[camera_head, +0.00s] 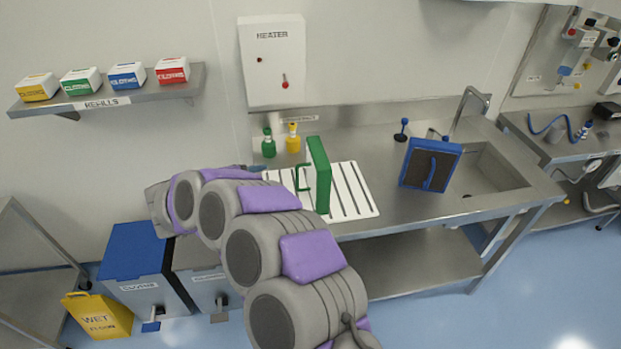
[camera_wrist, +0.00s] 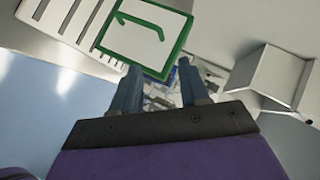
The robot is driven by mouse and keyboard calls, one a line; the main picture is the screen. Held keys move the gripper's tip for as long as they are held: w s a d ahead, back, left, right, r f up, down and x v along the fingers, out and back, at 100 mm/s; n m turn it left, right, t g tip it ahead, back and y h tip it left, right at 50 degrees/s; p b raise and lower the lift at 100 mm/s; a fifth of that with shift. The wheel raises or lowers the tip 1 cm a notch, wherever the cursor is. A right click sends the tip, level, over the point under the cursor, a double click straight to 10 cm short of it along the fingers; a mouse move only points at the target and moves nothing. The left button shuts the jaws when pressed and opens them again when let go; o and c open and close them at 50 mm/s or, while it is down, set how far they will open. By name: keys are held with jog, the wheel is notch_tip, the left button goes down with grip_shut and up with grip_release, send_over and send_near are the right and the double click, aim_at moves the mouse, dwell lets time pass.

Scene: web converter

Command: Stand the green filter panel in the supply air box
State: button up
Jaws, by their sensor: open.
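The green filter panel (camera_head: 318,176) stands upright on a white slatted rack (camera_head: 352,190) on the steel counter, its green handle facing left in the head view. In the wrist view the panel (camera_wrist: 150,35) shows a white face, a green rim and a green handle, just beyond my fingertips. My gripper (camera_wrist: 160,68) is open with nothing between its fingers, apart from the panel. In the head view my arm hides most of the gripper. I cannot identify the supply air box in either view.
A blue-framed dark panel (camera_head: 430,165) leans by the sink (camera_head: 482,172). Green (camera_head: 268,144) and yellow (camera_head: 293,138) bottles stand behind the rack. A white heater box (camera_head: 272,62) hangs above.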

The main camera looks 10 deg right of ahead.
jog(key=b, duration=0.2)
send_near(300, 166)
jog(key=w+d+f, duration=0.1)
jog(key=w+d, duration=0.1)
jog(key=d, duration=0.2)
jog(key=shift+w+a+f, duration=0.25)
jog(key=shift+a+f, duration=0.15)
jog(key=shift+f, duration=0.05)
jog(key=shift+w+f, duration=0.1)
jog(key=shift+w, duration=0.05)
jog(key=x, duration=0.4)
jog(key=b+x, duration=0.1)
jog(key=x, duration=0.1)
jog(key=shift+s+d+r, duration=0.25)
jog(key=shift+s+d, duration=0.1)
jog(key=shift+a, duration=0.95)
jog(key=c, duration=0.5)
jog(key=shift+d, duration=0.25)
jog(key=shift+c, duration=1.3)
jog(key=shift+s+d, duration=0.15)
jog(key=shift+d, duration=0.35)
grip_shut()
jog(key=shift+a, duration=0.1)
jog(key=shift+a+f, duration=0.1)
jog(key=shift+a, duration=0.25)
